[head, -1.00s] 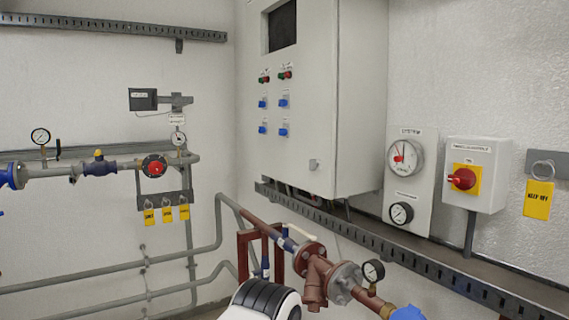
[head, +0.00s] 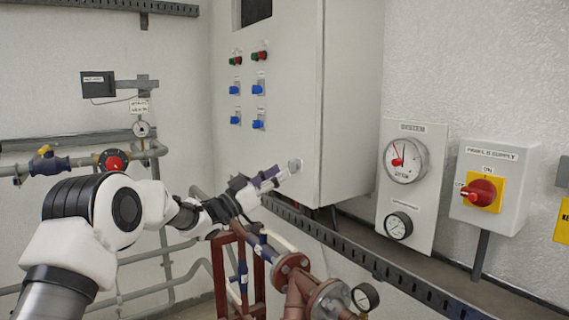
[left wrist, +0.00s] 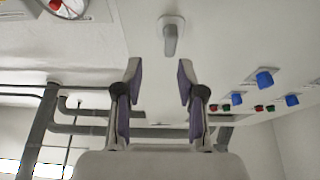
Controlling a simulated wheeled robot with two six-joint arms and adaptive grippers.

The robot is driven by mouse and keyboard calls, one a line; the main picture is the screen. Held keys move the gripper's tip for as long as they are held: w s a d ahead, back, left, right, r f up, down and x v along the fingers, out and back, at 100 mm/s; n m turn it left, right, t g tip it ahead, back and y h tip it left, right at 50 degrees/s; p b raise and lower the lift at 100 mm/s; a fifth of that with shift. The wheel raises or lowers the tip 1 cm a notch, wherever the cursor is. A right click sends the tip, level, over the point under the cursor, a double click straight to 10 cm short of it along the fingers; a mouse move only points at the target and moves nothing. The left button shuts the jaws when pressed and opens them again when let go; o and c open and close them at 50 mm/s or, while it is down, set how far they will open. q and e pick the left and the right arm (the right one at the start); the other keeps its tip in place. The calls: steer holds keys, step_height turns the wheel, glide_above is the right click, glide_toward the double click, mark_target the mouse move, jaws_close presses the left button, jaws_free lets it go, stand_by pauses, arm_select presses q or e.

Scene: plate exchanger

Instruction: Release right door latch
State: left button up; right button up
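The light grey latch (head: 295,165) sits low on the door of the wall cabinet (head: 350,110), near the door's right edge. In the left wrist view the latch (left wrist: 171,35) is a small handle on a round-cornered base, just beyond my fingertips. My left gripper (head: 274,178) reaches in from the left, close to the latch. In the left wrist view my left gripper (left wrist: 159,72) is open and empty, its two purple-padded fingers apart, with the latch ahead of the gap. No contact with the latch shows. My right gripper is not in view.
Blue switches (head: 258,90) and indicator buttons are higher on the cabinet door. A perforated cable tray (head: 375,262) and red-brown pipework (head: 292,262) lie below. A gauge panel (head: 412,190) and a red rotary switch (head: 480,192) are at the right.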

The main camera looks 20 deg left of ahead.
mark_target(289, 167)
arm_select(q)
steer(key=w, duration=0.2)
steer(key=w+p, duration=0.1)
steer(key=w, duration=0.1)
steer(key=shift+d, duration=0.35)
steer(key=shift+s+d+r, duration=0.15)
steer(key=shift+d+r, duration=0.1)
steer(key=shift+d, duration=0.2)
steer(key=shift+s+r, duration=0.1)
steer(key=shift+s, duration=0.1)
steer(key=shift+c, duration=0.9)
steer(key=shift+w, duration=0.1)
jaws_close()
steer(key=shift+w+a+f, duration=0.1)
steer(key=shift+f, duration=0.1)
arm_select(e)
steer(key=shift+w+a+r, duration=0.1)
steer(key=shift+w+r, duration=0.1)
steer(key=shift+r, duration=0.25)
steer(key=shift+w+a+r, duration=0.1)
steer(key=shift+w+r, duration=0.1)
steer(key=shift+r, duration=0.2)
